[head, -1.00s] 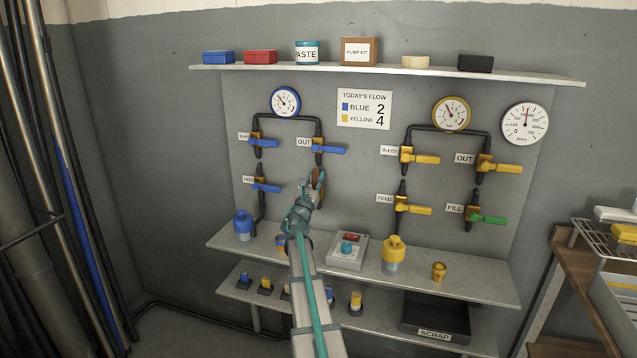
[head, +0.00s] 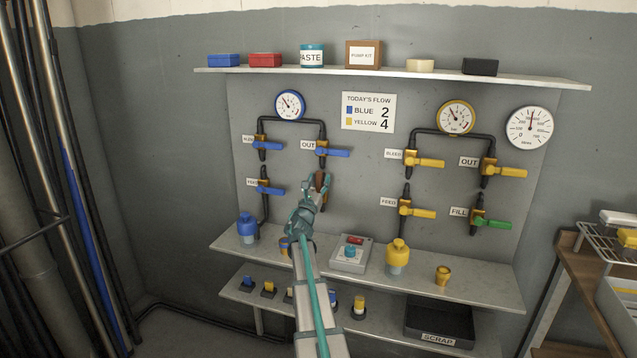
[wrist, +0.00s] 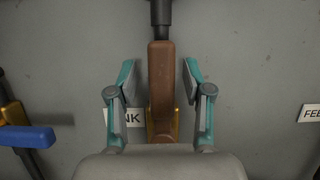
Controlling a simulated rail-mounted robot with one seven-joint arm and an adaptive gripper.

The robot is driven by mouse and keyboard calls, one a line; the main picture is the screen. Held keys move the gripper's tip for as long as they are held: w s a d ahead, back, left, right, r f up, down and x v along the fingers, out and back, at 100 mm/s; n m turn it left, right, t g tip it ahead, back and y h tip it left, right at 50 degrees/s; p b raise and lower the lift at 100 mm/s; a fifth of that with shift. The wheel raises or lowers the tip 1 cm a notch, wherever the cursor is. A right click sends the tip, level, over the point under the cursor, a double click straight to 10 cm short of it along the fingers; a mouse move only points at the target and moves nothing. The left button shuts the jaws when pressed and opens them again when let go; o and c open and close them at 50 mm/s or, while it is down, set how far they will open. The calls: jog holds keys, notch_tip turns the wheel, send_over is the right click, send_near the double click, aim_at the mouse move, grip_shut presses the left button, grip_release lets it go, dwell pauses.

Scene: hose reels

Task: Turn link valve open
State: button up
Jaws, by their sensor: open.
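The link valve has a brown handle (wrist: 161,85) on a brass body (wrist: 163,128), below a dark vertical pipe in the wrist view. The handle stands upright, in line with the pipe. A white label (wrist: 133,118) beside it shows the letters "NK"; the rest is hidden by my finger. My gripper (wrist: 158,73) is open, with one teal finger on each side of the handle and visible gaps to both. In the head view the brown handle (head: 319,181) shows at my gripper's tips (head: 315,187), and my gripper hides the valve's lower part.
Blue-handled valves (head: 270,190) are to the left; yellow-handled valves (head: 420,213) and a green one (head: 493,223) are to the right. Below are a shelf with a blue bottle (head: 247,228), a button box (head: 349,254) and a yellow bottle (head: 397,255). A flow sign (head: 368,111) hangs above.

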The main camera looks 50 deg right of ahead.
jog(key=shift+s, duration=0.1)
jog(key=v, duration=1.2)
